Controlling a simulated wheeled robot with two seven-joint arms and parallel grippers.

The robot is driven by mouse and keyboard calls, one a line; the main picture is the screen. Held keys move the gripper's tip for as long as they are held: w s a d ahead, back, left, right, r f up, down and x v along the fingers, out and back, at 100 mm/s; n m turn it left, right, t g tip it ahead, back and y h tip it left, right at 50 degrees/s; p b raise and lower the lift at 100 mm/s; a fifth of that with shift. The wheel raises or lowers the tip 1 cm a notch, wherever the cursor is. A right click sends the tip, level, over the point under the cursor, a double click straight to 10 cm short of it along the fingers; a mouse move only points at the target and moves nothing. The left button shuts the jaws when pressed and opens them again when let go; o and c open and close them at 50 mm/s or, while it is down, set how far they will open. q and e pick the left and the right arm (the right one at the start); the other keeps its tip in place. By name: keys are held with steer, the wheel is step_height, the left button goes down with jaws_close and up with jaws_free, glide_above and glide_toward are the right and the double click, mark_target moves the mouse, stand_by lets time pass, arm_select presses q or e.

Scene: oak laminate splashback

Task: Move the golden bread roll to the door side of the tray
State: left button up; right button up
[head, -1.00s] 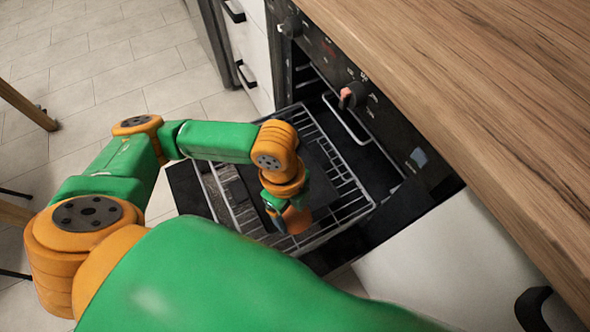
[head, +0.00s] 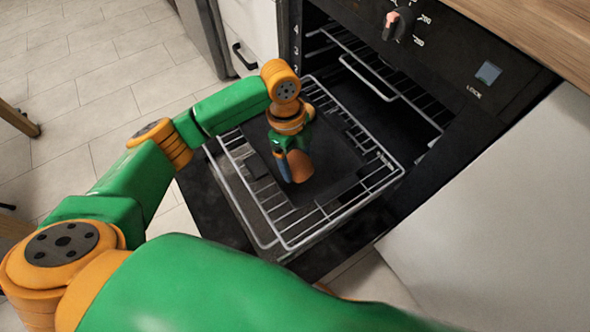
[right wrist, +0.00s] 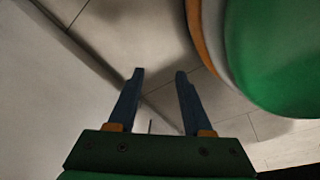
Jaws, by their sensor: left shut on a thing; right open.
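The golden bread roll (head: 301,168) shows as a small orange-brown shape in the head view, partly hidden by the blue fingers. My left gripper (head: 290,168) points down and is shut on it, over the dark tray (head: 335,163). I cannot tell whether the roll touches the tray. The tray lies on a wire rack (head: 345,218) pulled out of the oven above the lowered door (head: 225,208). My right gripper (right wrist: 152,75) is open and empty in the right wrist view, away from the tray.
The oven front with its knob (head: 398,24) and dark cavity stands behind the rack. A wood counter (head: 545,30) is at the upper right, with a white cabinet front (head: 500,190) below it. Tiled floor (head: 90,90) is open at the left.

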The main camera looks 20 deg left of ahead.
mark_target(295, 165)
arm_select(q)
steer(key=f, duration=0.1)
steer(key=f+b, duration=0.1)
steer(key=f, duration=0.1)
steer(key=f+b, duration=0.1)
steer(key=shift+w+a+f, duration=0.15)
steer(key=shift+w+a, duration=0.1)
steer(key=shift+w, duration=0.15)
arm_select(e)
steer(key=shift+w+a+f, duration=0.1)
steer(key=shift+w+a, duration=0.65)
steer(key=shift+a, duration=0.15)
arm_select(q)
steer(key=o, duration=1.2)
